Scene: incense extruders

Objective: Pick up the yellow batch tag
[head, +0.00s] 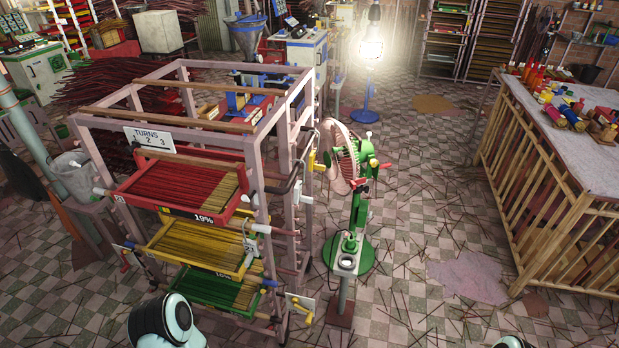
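I cannot clearly make out a yellow batch tag. The pale pink rack (262,190) at centre left holds a red tray (170,206), a yellow tray (180,259) below it and a green tray (200,293) lowest, all with sticks in them. Small pale cards show at the rack's right side, one by the yellow tray (250,246) and one lower (300,302) with a yellow piece in front of it. Too small to read. A white and dark part of my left arm (165,320) shows at the bottom edge; both grippers are out of view.
A green fan (345,160) on a stand is close to the rack's right. A slatted table (550,120) with bottles and spools is at the right. The tiled floor between them is open, with scattered sticks. A lit lamp (370,50) stands behind.

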